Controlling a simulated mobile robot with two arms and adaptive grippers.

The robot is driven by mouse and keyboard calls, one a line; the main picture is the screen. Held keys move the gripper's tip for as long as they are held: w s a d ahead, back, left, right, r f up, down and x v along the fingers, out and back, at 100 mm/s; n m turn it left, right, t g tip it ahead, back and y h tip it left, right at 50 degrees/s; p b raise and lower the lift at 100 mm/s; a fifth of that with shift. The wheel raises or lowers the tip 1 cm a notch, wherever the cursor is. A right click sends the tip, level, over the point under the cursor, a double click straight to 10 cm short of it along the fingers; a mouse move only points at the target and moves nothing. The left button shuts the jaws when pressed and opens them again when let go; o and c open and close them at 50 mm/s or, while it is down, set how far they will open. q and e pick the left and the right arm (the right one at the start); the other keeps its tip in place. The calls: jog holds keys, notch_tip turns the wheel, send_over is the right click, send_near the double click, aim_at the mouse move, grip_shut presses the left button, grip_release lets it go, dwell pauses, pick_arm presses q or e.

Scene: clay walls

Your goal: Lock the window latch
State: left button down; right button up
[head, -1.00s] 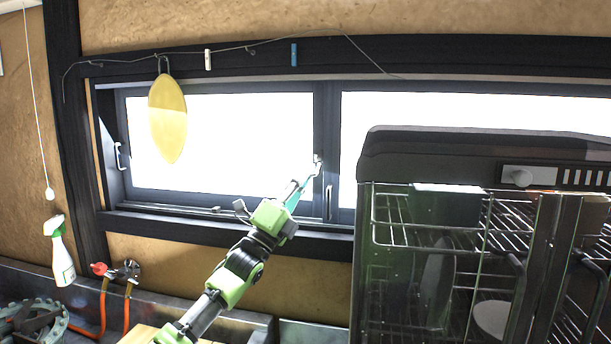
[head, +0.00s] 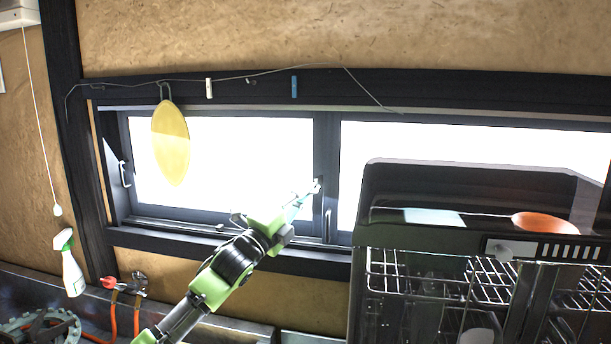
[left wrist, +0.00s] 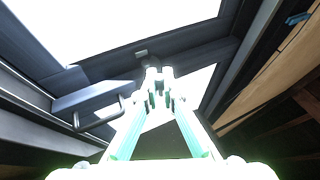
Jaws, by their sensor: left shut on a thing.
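The small pale window latch (head: 318,184) sits on the dark middle upright of the window (head: 326,150). My left gripper (head: 307,196) reaches up from below and to the left, its fingertips at the latch. In the left wrist view the fingers (left wrist: 158,88) come together on a small pale part, the latch, which they largely hide. I cannot tell from these views exactly how far the latch is turned. My right gripper is not in view.
A dark dish cabinet (head: 400,185) with wire racks stands close on the right, with an orange dish (head: 545,223) there. A yellow oval (head: 171,143) hangs at the left pane. A spray bottle (head: 70,265) and red tap (head: 108,282) are at lower left.

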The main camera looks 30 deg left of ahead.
aim_at(320, 175)
pick_arm(q)
jog(key=shift+w+a+r+n+g+y+p, duration=0.15)
jog(key=shift+w+r+n+g+p, duration=0.5)
jog(key=shift+g+p, duration=1.05)
jog(key=shift+w+a+r+n+g+y+p, duration=0.15)
jog(key=shift+r+n+g+p, duration=0.55)
jog(key=shift+r+g+p, duration=0.7)
jog(key=shift+w+r+n+g+y+p, duration=0.2)
jog(key=shift+w+r+n+g+p, duration=0.4)
jog(key=shift+g+p, duration=1.35)
jog(key=shift+s, duration=0.1)
jog(key=c, duration=2.2)
grip_release()
jog(key=v, duration=1.1)
jog(key=shift+s+a+r, duration=0.15)
jog(key=shift+s+r, duration=0.1)
jog(key=shift+r, duration=0.1)
